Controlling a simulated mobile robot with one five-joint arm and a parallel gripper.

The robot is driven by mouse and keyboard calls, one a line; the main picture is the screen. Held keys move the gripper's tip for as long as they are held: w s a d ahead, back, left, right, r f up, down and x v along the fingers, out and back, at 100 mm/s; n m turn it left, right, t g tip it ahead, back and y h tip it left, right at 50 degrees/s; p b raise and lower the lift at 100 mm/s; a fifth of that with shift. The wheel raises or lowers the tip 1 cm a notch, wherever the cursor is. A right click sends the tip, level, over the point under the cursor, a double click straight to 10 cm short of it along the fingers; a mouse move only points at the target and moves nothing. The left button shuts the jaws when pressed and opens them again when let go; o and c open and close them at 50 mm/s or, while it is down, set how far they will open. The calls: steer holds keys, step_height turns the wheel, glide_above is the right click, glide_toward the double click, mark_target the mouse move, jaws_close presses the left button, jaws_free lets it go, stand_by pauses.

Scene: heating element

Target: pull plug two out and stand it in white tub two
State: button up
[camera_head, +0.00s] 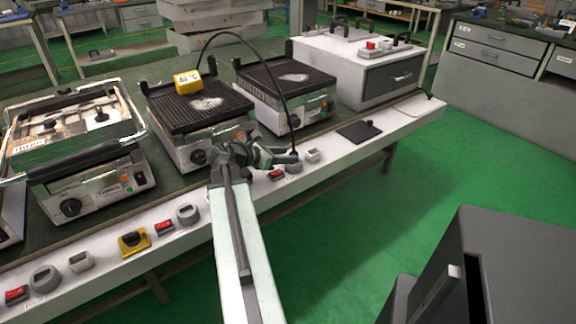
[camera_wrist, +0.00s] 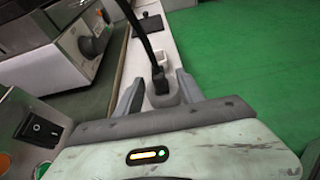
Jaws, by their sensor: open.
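A black plug (camera_head: 293,151) on a black cable stands in a grey round socket (camera_head: 294,168) on the white front ledge. In the wrist view the plug (camera_wrist: 160,82) sits upright between my two grey fingers, with the pale socket around its base. My gripper (camera_head: 279,158) is open, its fingers on either side of the plug with gaps showing; it also shows in the wrist view (camera_wrist: 158,80). A small white tub (camera_head: 312,155) stands just right of the socket. Another white tub (camera_head: 80,262) is at the far left. I cannot read any numbers on them.
Red switches (camera_head: 276,175) and a yellow holder (camera_head: 133,243) line the ledge. A black plate with a knob (camera_head: 358,131) lies to the right. Grills (camera_head: 198,115) stand behind. Green floor is open in front.

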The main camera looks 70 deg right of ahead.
steer(key=shift+b+x, duration=0.4)
steer(key=shift+x, duration=0.6)
steer(key=b+x, duration=0.1)
steer(key=x, duration=0.4)
steer(key=shift+w+d+b, duration=0.1)
steer(key=shift+d+b, duration=0.05)
steer(key=shift+b, duration=0.2)
jaws_close()
